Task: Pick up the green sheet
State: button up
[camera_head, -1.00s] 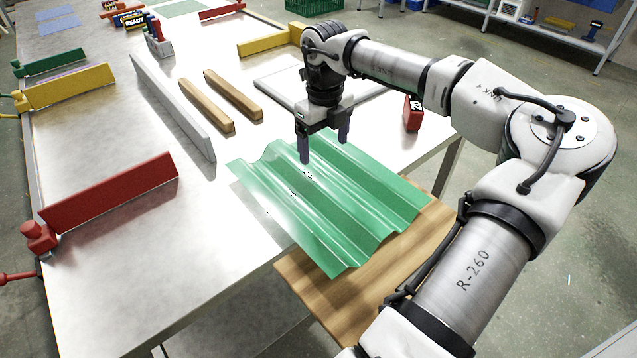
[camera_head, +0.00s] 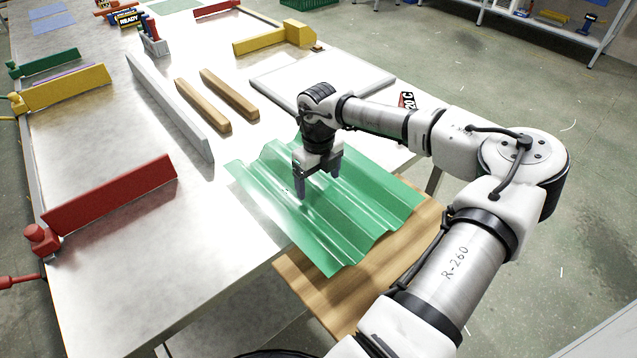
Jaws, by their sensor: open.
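The green corrugated sheet (camera_head: 345,232) lies at the right front edge of the metal table, partly over a wooden board (camera_head: 312,292). Its ridges run from upper left to lower right. My gripper (camera_head: 318,186) points down over the upper middle of the sheet, with its two dark fingers spread apart and nothing between them. The fingertips are close to the sheet's surface; I cannot tell whether they touch it. My gripper and arm hide part of the sheet's far edge.
A long grey bar (camera_head: 170,108) and two wooden strips (camera_head: 218,98) lie left of and behind the sheet. A white panel (camera_head: 275,84) lies behind my gripper. A red fence (camera_head: 110,195) stands at the left. The metal table (camera_head: 150,260) is bare at front left.

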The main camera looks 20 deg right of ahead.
jog(key=c, duration=1.3)
jog(key=shift+c, duration=0.4)
jog(key=shift+r, duration=0.15)
